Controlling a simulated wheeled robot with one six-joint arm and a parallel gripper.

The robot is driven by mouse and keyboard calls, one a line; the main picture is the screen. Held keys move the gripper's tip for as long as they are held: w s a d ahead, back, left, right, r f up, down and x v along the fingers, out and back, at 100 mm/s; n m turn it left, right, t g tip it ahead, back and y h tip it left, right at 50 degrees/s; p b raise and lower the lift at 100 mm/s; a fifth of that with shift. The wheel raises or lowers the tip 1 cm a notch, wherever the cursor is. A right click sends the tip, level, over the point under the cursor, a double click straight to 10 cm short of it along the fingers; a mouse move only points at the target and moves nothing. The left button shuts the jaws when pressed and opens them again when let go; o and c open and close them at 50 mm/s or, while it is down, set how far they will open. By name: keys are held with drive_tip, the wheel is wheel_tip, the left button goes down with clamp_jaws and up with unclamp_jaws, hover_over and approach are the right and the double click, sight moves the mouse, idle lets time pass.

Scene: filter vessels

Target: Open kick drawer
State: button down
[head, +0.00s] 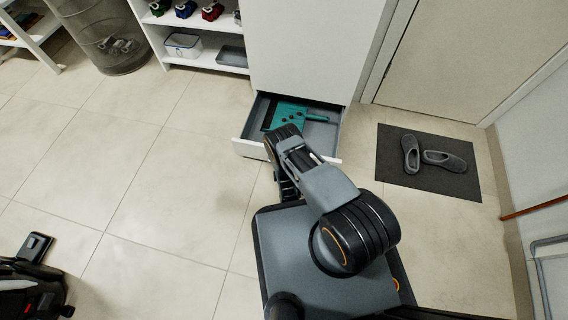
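The kick drawer (250,148) is at the foot of a tall white cabinet (310,50). It stands pulled out from the cabinet, with its grey inside showing. A teal flat object (290,117) with a dark part lies in it. My arm reaches from the bottom of the view toward the drawer front and covers part of its right half. My gripper is hidden behind my arm links, so I cannot see its fingers or whether it touches the drawer.
A dark mat (450,185) with a pair of grey shoes (443,160) lies right of the drawer, before a door (480,60). White shelves (205,60) and a mesh bin (105,35) stand at the back left. A black device (30,285) is at the lower left. The tiled floor between is clear.

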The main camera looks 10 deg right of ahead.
drive_tip(key=shift+d, duration=0.15)
drive_tip(key=c, duration=1.5)
unclamp_jaws()
drive_tip(key=o, duration=0.3)
